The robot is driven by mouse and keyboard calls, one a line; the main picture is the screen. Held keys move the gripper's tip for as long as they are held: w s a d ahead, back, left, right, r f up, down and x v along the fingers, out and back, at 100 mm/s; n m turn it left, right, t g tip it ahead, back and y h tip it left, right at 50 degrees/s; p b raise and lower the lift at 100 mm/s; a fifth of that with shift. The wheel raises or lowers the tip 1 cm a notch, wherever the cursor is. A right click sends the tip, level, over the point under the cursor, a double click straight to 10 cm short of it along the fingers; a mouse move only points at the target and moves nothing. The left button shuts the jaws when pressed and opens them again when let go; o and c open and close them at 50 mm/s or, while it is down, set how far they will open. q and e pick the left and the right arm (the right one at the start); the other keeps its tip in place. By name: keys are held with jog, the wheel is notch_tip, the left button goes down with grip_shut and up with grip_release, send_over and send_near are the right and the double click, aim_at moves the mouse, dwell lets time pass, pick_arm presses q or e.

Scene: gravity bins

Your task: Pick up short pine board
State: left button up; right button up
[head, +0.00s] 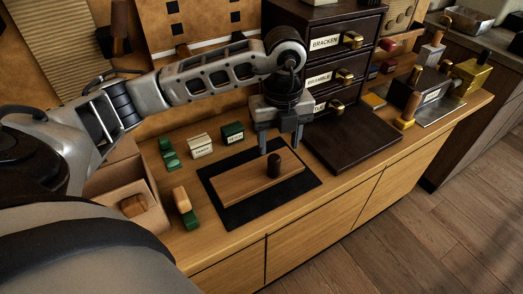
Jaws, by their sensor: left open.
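Whether the fingertips line up with the knob in depth is hard to tell. My right gripper is not in view.
A dark drawer cabinet (324,68) with brass handles stands behind the mat, a dark flat panel (350,138) in front of it. Small labelled blocks, white (201,146) and green (232,133), stand left of the mat. A box (127,206) sits further left.

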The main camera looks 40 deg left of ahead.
aim_at(275, 158)
pick_arm(q)
notch_tip(275, 158, down, 3)
jog(key=shift+f, duration=0.4)
jog(key=f, duration=0.3)
jog(key=f+p, duration=0.1)
jog(key=shift+s+a+f, duration=0.1)
jog(key=shift+a+f, duration=0.05)
jog(key=shift+a, duration=0.2)
jog(key=shift+f, duration=0.3)
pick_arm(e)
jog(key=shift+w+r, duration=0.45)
pick_arm(q)
grip_shut()
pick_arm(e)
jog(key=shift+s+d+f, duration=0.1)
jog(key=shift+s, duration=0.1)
